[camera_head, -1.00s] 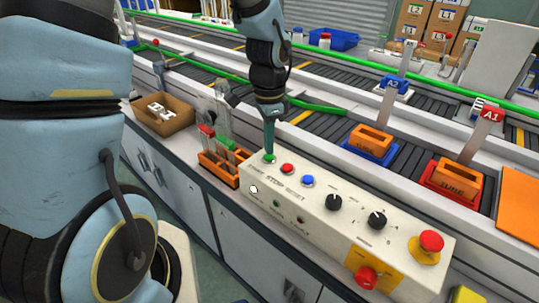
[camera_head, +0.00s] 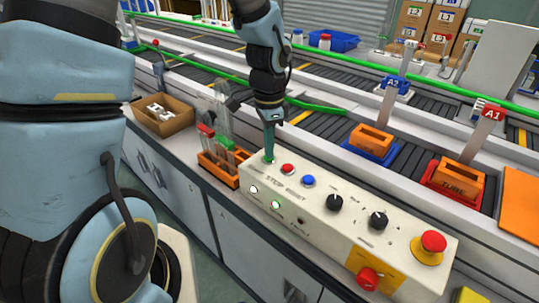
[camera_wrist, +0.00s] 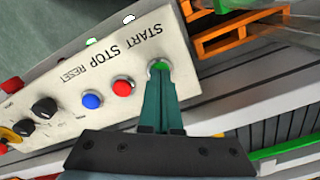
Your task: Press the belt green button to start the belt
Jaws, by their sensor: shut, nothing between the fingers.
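The control box (camera_head: 330,240) is cream coloured and stands on the counter's front. Its green START button (camera_head: 268,160) is at the left end, beside the red STOP button (camera_head: 288,169) and the blue RESET button (camera_head: 308,180). My gripper (camera_head: 268,154) is shut and empty, pointing down with its tips on the green button. In the wrist view the fingertips (camera_wrist: 160,70) cover most of the green button (camera_wrist: 158,64). A green lamp (camera_head: 276,204) is lit on the front face, next to a white lit lamp (camera_head: 254,189).
An orange rack (camera_head: 215,166) of tubes stands just left of the box. Red emergency knobs (camera_head: 433,241) are at its right end. The belt (camera_head: 335,125) runs behind, with orange tube holders (camera_head: 371,140) in blue and red trays. A cardboard box (camera_head: 164,113) is at left.

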